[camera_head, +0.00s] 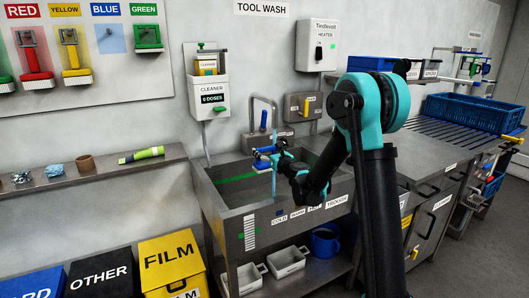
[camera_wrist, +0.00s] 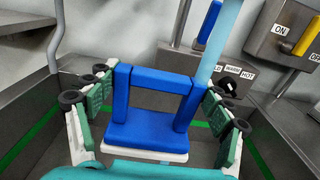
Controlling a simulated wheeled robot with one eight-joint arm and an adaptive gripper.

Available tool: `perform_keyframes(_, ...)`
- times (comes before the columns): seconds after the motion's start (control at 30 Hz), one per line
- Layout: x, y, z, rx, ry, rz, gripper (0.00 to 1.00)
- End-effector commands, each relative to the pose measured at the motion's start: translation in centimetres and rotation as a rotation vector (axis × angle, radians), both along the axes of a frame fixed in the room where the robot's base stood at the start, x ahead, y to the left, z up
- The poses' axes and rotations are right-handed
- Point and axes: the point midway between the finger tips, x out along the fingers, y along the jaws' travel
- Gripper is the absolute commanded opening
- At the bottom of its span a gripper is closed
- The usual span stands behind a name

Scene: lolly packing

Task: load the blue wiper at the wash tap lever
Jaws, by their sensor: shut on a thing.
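The blue wiper (camera_wrist: 146,131) is between the fingers of my gripper (camera_wrist: 157,97), which is shut on its frame-shaped handle. In the head view my gripper (camera_head: 276,160) holds the wiper (camera_head: 263,152) over the wash trough (camera_head: 229,222). The blue tap lever (camera_head: 264,119) stands on the wall behind, apart from the wiper; it also shows in the wrist view (camera_wrist: 209,22), leaning. A pale blue vertical column (camera_wrist: 223,40), which looks like running water, passes close to the wiper's right side. I cannot tell whether they touch.
A yellow-levered switch box (camera_head: 304,106) is on the wall right of the tap. The cleaner dispenser (camera_head: 208,95) hangs to the left. The tool board (camera_head: 100,75) has an empty blue place. A shelf (camera_head: 105,178) with small items is left of the trough.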

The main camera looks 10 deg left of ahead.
Motion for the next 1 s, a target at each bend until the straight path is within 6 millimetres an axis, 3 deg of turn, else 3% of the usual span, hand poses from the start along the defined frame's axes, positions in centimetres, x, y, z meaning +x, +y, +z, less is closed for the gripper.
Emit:
perform_keyframes(0.57,0.1,0.0,0.0,0.0,0.0,0.0,0.3)
perform_keyframes(1.0,-2.7,1.0,0.0,0.0,0.0,0.001,0.3)
